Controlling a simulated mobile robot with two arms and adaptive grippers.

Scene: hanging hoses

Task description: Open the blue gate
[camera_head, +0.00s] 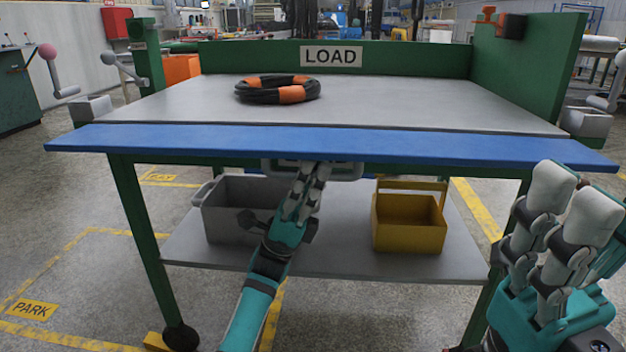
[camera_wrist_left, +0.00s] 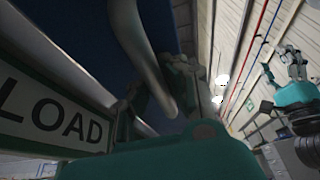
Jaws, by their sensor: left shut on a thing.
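The blue gate (camera_head: 220,139) is a long blue board across the front edge of the cart's grey top. A grey handle (camera_head: 345,171) hangs at the middle of its underside. My left gripper (camera_head: 312,173) is shut on the handle from below and in front. In the left wrist view the handle (camera_wrist_left: 143,50) is a thick grey bar beside the dark blue gate face (camera_wrist_left: 92,28). My right gripper (camera_head: 568,205) is raised at the right, apart from the gate.
A black and orange hose coil (camera_head: 277,89) lies on the cart top before the green LOAD board (camera_head: 400,57). A grey bin (camera_head: 238,225) and a yellow tote (camera_head: 407,236) stand on the lower shelf. Grey metal latches (camera_head: 90,107) (camera_head: 588,123) flank the top.

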